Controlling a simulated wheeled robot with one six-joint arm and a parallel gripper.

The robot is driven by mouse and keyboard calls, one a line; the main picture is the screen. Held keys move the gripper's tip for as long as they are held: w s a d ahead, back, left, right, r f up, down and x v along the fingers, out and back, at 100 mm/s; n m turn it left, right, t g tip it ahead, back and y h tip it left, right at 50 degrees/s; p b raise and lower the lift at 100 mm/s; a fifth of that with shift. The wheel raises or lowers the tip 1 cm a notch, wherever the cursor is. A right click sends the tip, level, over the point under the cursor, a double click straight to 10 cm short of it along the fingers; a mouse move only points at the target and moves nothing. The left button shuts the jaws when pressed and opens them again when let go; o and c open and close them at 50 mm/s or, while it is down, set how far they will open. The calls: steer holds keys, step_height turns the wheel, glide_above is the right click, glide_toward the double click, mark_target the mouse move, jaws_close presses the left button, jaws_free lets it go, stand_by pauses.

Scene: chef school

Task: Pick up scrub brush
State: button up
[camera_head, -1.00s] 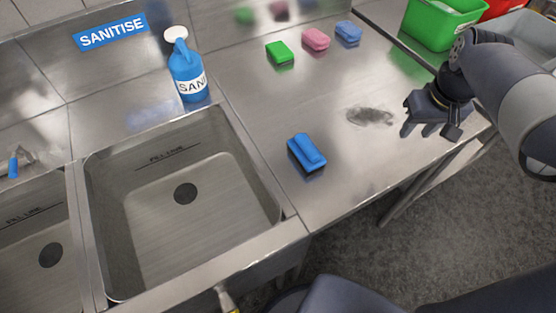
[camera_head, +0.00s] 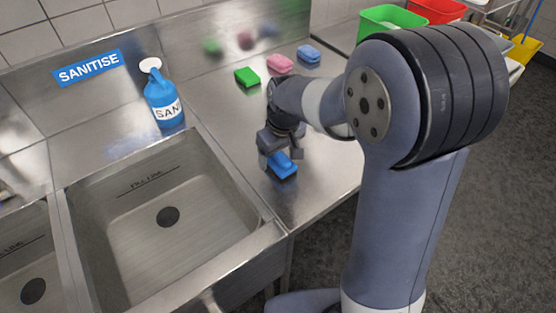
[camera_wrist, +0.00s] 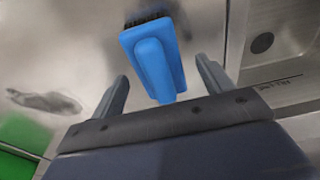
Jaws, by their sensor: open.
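The scrub brush (camera_head: 283,166) is blue with a raised handle and dark bristles. It sits on the steel counter to the right of the sink, partly hidden by my gripper in the head view. My gripper (camera_head: 274,158) is over it, and its fingers are apart. In the wrist view the brush (camera_wrist: 153,58) shows ahead of my open gripper (camera_wrist: 162,90), its handle end pointing into the gap between the two fingers. Nothing is held. I cannot tell whether a finger touches the brush.
The sink basin (camera_head: 160,225) lies left of the brush. A blue sanitiser bottle (camera_head: 164,100) stands behind the sink. Green (camera_head: 247,77), pink (camera_head: 280,64) and blue (camera_head: 308,54) sponges lie at the back of the counter (camera_head: 215,97). A green bin (camera_head: 385,22) is farther right.

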steer(key=shift+w+f, duration=0.2)
steer(key=shift+f, duration=0.95)
steer(key=c, duration=1.1)
steer(key=shift+o, duration=0.2)
steer(key=shift+r, duration=0.1)
step_height(320, 180, up, 10)
steer(key=shift+f, duration=0.1)
steer(key=o, duration=0.4)
steer(key=shift+c, duration=1.3)
